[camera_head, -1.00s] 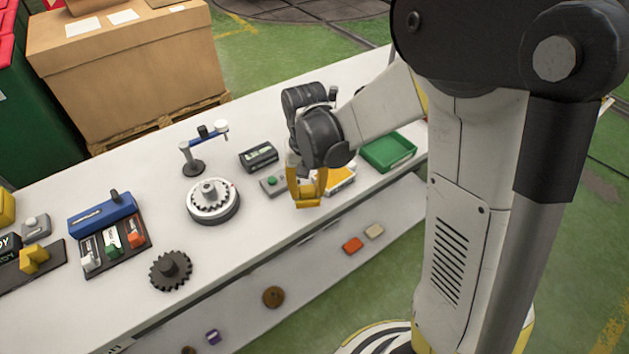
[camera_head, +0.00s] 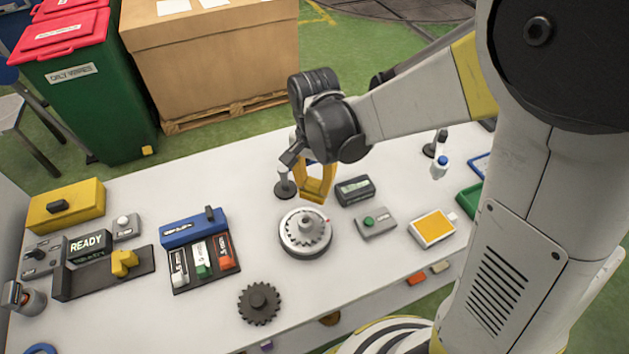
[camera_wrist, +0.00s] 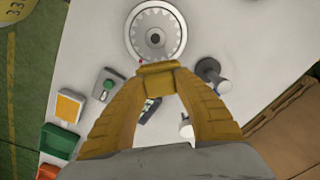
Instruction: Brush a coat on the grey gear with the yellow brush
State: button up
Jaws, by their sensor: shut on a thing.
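A light grey toothed gear (camera_head: 305,229) lies on a round turntable (camera_head: 303,252) on the bench; it also shows at the top of the wrist view (camera_wrist: 156,38). A dark grey gear (camera_head: 258,302) lies flat near the front edge. My gripper (camera_head: 317,190) has yellow fingers and hangs behind the turntable, apart from the light gear. It is shut; in the wrist view the fingertips (camera_wrist: 159,76) close together on what appears to be the yellow brush, which blends with the fingers, so its shape is hard to tell.
A small post (camera_head: 285,188) stands beside my gripper. A dark display box (camera_head: 355,190), a green-button box (camera_head: 375,223) and a yellow pad (camera_head: 433,229) lie to the right. A blue-backed rack (camera_head: 196,232) with white, green and red items stands left.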

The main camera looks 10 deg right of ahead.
aim_at(314, 200)
jog(key=shift+f, duration=0.1)
jog(key=shift+w+f+b, duration=0.1)
jog(key=shift+f+b, duration=2.45)
jog(key=shift+f, duration=0.3)
jog(key=shift+f+b, duration=0.55)
jog(key=shift+f, duration=0.05)
jog(key=shift+s+a, duration=0.15)
jog(key=shift+s, duration=0.05)
jog(key=shift+s+a, duration=0.15)
jog(key=shift+s, duration=0.05)
jog(key=shift+w, duration=0.15)
jog(key=shift+w+d, duration=0.25)
jog(key=shift+d, duration=0.05)
jog(key=shift+s+a, duration=0.1)
jog(key=shift+s, duration=0.05)
jog(key=shift+s+a, duration=0.2)
jog(key=shift+s, duration=0.05)
